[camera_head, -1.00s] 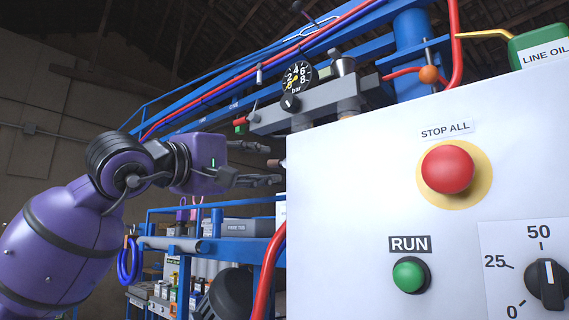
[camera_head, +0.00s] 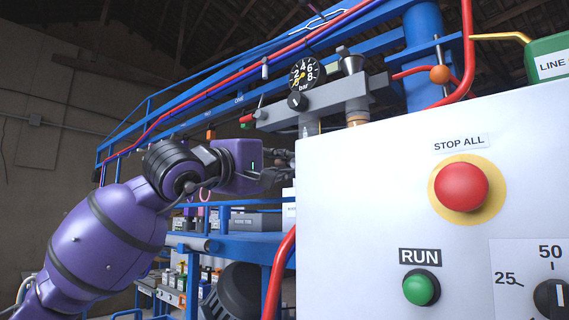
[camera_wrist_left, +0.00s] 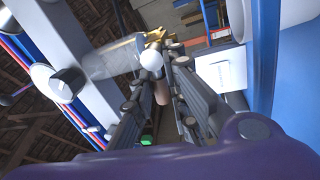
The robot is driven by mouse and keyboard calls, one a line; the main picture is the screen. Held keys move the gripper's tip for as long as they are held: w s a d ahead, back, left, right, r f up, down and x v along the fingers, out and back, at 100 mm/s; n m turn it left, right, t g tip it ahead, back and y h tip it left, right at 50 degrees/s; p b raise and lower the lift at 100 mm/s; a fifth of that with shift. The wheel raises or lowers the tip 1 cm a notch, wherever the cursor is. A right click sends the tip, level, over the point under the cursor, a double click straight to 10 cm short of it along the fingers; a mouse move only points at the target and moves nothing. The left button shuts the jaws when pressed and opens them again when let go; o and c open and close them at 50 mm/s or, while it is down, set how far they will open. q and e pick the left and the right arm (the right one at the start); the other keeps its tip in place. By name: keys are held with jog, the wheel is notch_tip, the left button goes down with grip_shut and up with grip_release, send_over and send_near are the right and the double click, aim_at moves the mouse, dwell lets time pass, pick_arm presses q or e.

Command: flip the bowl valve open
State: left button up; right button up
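My left gripper (camera_head: 284,166) is beside the left edge of the white control panel, below the grey gauge block, and its fingertips are partly hidden by the panel. In the left wrist view its two dark fingers (camera_wrist_left: 163,62) are apart, with a gap between them. A clear bowl (camera_wrist_left: 112,58) lies just left of the fingertips, with a brass fitting (camera_wrist_left: 157,36) at its end. A white ball-shaped knob (camera_wrist_left: 151,59) shows at the left fingertip; I cannot tell whether they touch. In the head view a clear bowl (camera_head: 310,127) hangs under the block. My right gripper is not in view.
The white panel (camera_head: 370,220) fills the right side, with a red STOP ALL button (camera_head: 461,187) and a green RUN button (camera_head: 420,288). A red hose (camera_head: 282,275) runs along its left edge. A pressure gauge (camera_head: 306,73) sits above the block. A blue shelf stands below the gripper.

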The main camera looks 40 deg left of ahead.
pick_arm(q)
grip_shut()
jog(key=shift+f+n+b, duration=0.3)
jog(key=shift+n+b, duration=0.2)
jog(key=shift+n, duration=0.6)
jog(key=shift+y, duration=0.3)
jog(key=o, duration=0.6)
grip_release()
jog(key=shift+o, duration=0.2)
jog(key=s+f, duration=0.2)
jog(key=s, duration=0.9)
jog(key=shift+s+a+f, duration=0.15)
jog(key=shift+s+a, duration=0.1)
jog(key=shift+s, duration=0.15)
